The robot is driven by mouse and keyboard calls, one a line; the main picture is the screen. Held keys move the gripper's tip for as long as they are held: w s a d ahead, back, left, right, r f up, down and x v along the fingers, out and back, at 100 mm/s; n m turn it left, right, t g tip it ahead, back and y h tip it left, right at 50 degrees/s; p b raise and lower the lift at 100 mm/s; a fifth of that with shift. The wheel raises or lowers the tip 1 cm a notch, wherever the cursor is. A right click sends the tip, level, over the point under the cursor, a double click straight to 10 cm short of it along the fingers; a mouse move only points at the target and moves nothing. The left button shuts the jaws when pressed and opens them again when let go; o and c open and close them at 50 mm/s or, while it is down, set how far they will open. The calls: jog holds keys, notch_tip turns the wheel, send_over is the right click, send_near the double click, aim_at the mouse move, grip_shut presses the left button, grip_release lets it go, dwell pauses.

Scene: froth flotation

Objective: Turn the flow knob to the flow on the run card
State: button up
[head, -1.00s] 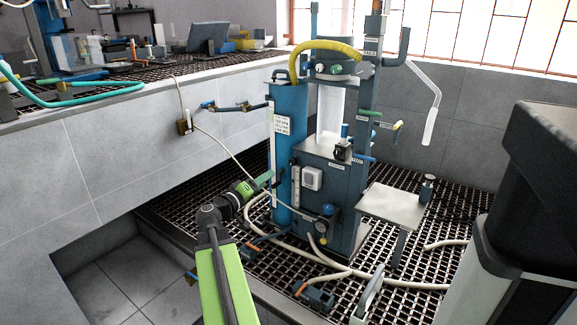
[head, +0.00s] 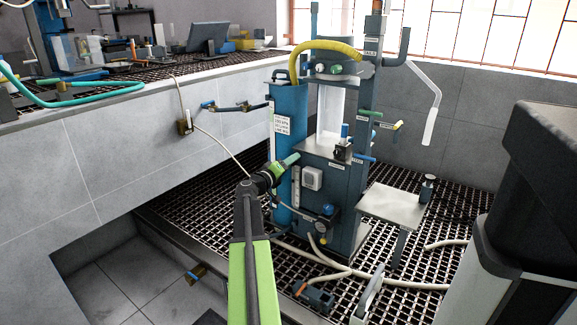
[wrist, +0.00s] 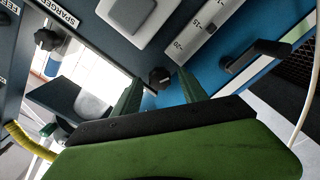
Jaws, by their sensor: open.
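My gripper (head: 292,160) reaches to the front of the dark blue machine cabinet, near its upper left edge beside the blue column. In the wrist view my gripper (wrist: 160,88) shows two green fingers, apart, with nothing held. A small dark knob (wrist: 159,78) appears between the fingertips; I cannot tell whether they touch it.
Another dark knob (wrist: 47,38) is by the SPARGER label. A white switch box (head: 312,178) and a gauge (head: 327,210) are on the cabinet. A dark lever (wrist: 255,55) lies near the right finger. A small platform (head: 392,205) stands at the right. Hoses lie on the grating.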

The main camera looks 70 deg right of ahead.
jog(key=shift+c, duration=0.4)
grip_shut()
jog(key=shift+n, duration=0.9)
jog(key=shift+o, duration=0.4)
grip_release()
jog(key=v, duration=1.7)
jog(key=shift+a, duration=0.3)
